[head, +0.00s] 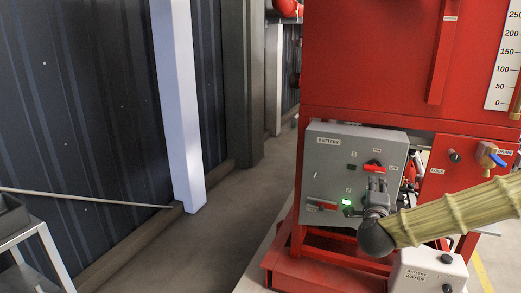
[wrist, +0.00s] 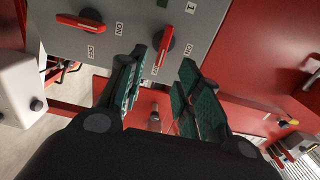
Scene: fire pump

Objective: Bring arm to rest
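My gripper (head: 377,188) is in front of the grey battery box (head: 335,148), close to its right part. In the wrist view my gripper (wrist: 160,80) has its two green-padded fingers spread apart with a gap between them. A red rotary switch (wrist: 164,46) shows past and between the fingertips; no grip on it is visible. In the head view this switch (head: 374,168) sits just above the fingers. A second red switch (head: 322,205) is at the box's lower left. My arm (head: 460,212) reaches in from the right.
The red pump frame (head: 370,65) rises behind and above the box. A white battery water box (head: 430,272) stands below my arm. A blue-handled drain valve (head: 493,158) is at the right. A white post (head: 177,100) stands left; the floor (head: 225,215) between is clear.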

